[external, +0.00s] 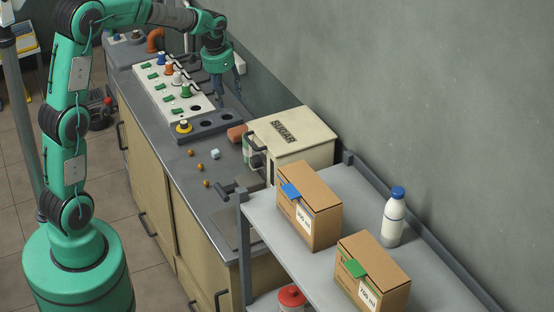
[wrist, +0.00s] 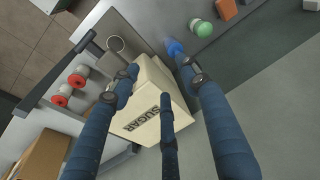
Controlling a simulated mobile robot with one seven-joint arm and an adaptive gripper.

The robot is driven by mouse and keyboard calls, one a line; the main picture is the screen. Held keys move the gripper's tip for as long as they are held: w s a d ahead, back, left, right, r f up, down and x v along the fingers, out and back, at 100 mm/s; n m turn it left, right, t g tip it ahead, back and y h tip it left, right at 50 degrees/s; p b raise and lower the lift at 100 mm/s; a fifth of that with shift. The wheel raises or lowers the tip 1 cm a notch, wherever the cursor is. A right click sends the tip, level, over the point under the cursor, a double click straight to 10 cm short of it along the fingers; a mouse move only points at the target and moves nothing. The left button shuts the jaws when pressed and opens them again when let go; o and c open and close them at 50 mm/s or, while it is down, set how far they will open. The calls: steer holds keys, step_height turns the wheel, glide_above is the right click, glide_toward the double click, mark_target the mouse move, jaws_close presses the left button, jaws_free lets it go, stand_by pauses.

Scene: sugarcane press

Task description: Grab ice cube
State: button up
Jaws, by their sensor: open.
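A small pale blue-white cube, which looks like the ice cube (external: 215,154), sits on the grey counter (external: 226,176) in the external view, left of the sugar box. Several small orange-brown balls (external: 199,166) lie near it. My gripper (external: 229,97) is open and empty, with its fingers pointing down above the far part of the counter, beyond the cube. In the wrist view my gripper (wrist: 160,75) has its dark blue fingers spread, with the sugar box behind them. I cannot make out the ice cube in the wrist view.
A panel with coloured knobs (external: 172,88) and a grey tray with holes (external: 208,125) lie beyond. The shelf (external: 340,240) in front holds cartons and a bottle (external: 393,216).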

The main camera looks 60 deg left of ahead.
steer(key=w+a+f+g+p, duration=0.1)
steer(key=w+a+f, duration=0.2)
steer(key=a+f, duration=0.35)
steer(key=w+a+f+p, duration=0.1)
steer(key=w+a+f, duration=0.2)
steer(key=a+f, duration=0.35)
steer(key=g, duration=0.1)
glide_above(216, 150)
step_height(216, 150, down, 15)
steer(key=shift+r+n+h+p, duration=0.1)
steer(key=shift+n+h+p, duration=0.2)
steer(key=shift+h+p, duration=0.1)
steer(key=shift+d, duration=0.1)
steer(key=shift+f, duration=4.3)
steer(key=shift+f, duration=2.6)
steer(key=shift+c, duration=0.3)
